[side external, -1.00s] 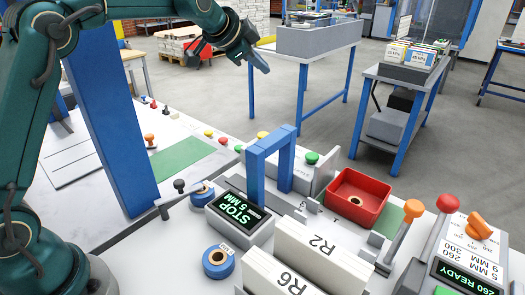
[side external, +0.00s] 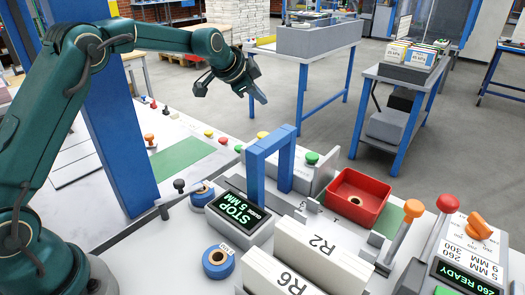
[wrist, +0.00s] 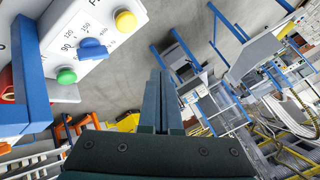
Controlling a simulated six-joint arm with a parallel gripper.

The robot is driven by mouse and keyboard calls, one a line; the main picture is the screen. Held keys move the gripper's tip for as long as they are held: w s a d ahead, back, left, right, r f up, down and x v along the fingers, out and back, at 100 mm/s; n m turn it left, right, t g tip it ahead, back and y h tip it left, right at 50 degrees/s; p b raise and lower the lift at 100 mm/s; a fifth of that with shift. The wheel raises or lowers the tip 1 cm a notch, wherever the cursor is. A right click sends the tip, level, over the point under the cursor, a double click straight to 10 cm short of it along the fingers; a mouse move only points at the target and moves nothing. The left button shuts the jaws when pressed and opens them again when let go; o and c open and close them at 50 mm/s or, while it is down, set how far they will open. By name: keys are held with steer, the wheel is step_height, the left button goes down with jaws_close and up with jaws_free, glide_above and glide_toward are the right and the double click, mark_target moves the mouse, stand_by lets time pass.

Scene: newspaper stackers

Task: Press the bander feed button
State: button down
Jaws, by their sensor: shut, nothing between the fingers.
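My gripper (side external: 259,97) is up in the air behind the bench in the side view, shut and empty. Its closed fingers (wrist: 161,100) fill the middle of the wrist view. The bander with a blue arch (side external: 253,175) stands on the bench, below and nearer the camera. A green button (side external: 312,158) and a yellow button (side external: 262,135) show around it. In the wrist view a white panel carries a green button (wrist: 66,76), a blue knob (wrist: 93,48) and a yellow button (wrist: 125,21), left of my fingers and apart from them. I cannot tell which is the feed button.
A red tray (side external: 339,207), R2 (side external: 325,262) and R6 (side external: 272,276) blocks, blue tape rolls (side external: 218,262), and an orange-topped lever (side external: 405,230) crowd the bench. A STOP display (side external: 238,212) stands before the arch. A blue post (side external: 108,120) rises beside my arm.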

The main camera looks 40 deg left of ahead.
mark_target(260, 136)
steer(key=shift+f, duration=3.45)
steer(key=shift+f, duration=0.1)
steer(key=shift+f, duration=0.3)
steer(key=shift+r, duration=0.1)
steer(key=shift+r, duration=0.35)
steer(key=shift+r, duration=2.5)
steer(key=shift+d, duration=0.1)
